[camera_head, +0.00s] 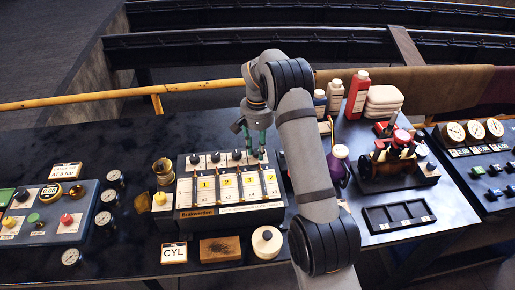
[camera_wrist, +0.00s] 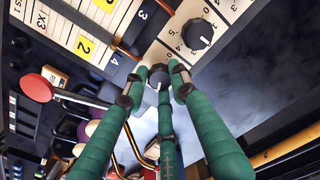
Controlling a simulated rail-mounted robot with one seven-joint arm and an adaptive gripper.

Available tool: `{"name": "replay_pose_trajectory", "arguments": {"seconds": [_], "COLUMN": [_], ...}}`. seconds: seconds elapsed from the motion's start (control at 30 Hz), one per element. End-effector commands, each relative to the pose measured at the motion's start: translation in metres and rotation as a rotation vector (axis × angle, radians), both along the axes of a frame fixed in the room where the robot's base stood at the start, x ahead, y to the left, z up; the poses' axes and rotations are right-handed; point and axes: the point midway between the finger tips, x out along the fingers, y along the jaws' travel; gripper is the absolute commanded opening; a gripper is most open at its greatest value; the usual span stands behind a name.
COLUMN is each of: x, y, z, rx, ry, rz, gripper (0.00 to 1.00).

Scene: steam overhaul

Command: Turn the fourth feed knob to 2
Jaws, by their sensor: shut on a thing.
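The feed unit (camera_head: 228,213) is a pale box with a row of dark feed knobs along its back edge and yellow-numbered cards in front. My gripper (camera_head: 255,150) is at the right end of that row, over the fourth knob. In the wrist view its green fingers (camera_wrist: 160,76) close around the dark fourth knob (camera_wrist: 158,74). The fingers hide most of that knob and its pointer, so I cannot read its setting. The neighbouring third knob (camera_wrist: 197,34) is clear of the fingers, with a white pointer line and a printed number scale.
A brass cup (camera_head: 163,172) stands left of the feed unit. A CYL sign (camera_head: 174,253), a brown block (camera_head: 220,249) and a white round container (camera_head: 267,242) lie in front. Bottles (camera_head: 357,95) and a model engine (camera_head: 395,160) stand to the right. A yellow rail (camera_head: 80,100) runs behind.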

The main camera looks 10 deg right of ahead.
Motion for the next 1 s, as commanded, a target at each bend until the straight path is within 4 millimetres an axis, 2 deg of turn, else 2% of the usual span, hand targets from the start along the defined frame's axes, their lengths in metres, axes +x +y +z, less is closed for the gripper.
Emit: {"name": "replay_pose_trajectory", "arguments": {"seconds": [1.0], "x": [-0.0018], "y": [-0.0002], "z": [0.0001], "rx": [0.004], "ry": [0.005], "rz": [0.934], "gripper": [0.0]}}
